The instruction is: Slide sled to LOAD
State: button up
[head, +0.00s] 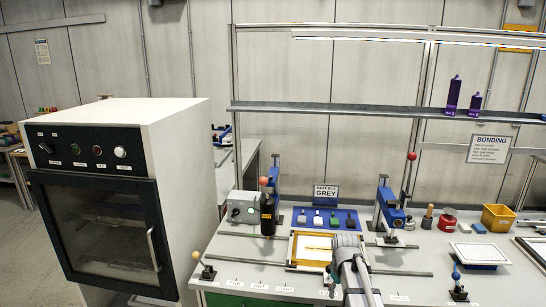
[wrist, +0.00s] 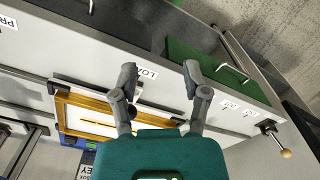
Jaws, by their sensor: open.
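The sled, a yellow-framed tray (head: 295,249) with a white sheet inside, sits on the bench rails left of my gripper in the head view. Its yellow frame also shows in the wrist view (wrist: 80,98), left of my fingers. The LOAD label (wrist: 138,73) lies on the bench's front strip, close to the left fingertip in the picture. My gripper (wrist: 158,72) is open, with nothing between its fingertips, over the bench's front edge. In the head view my arm hides the sled's right side. A small dark part at the frame is half hidden behind the left finger.
A red-knobbed blue press (head: 391,210) stands behind my arm, with an orange-knobbed dark post (head: 267,212) to the left. A white tray (head: 480,254) and clamp (head: 458,285) lie right. Another clamp (head: 205,268) stands at the left front. A green drawer (wrist: 200,70) is below the edge.

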jog(key=s+a+f+m+b, duration=0.2)
jog(key=s+f+b, duration=0.1)
jog(key=s, duration=0.4)
jog(key=s+a+f+m+b, duration=0.2)
jog(key=s+f+b, duration=0.2)
jog(key=s, duration=0.3)
jog(key=shift+s+f, duration=0.3)
jog(key=shift+f, duration=0.1)
jog(key=shift+a, duration=0.1)
dwell(1.5)
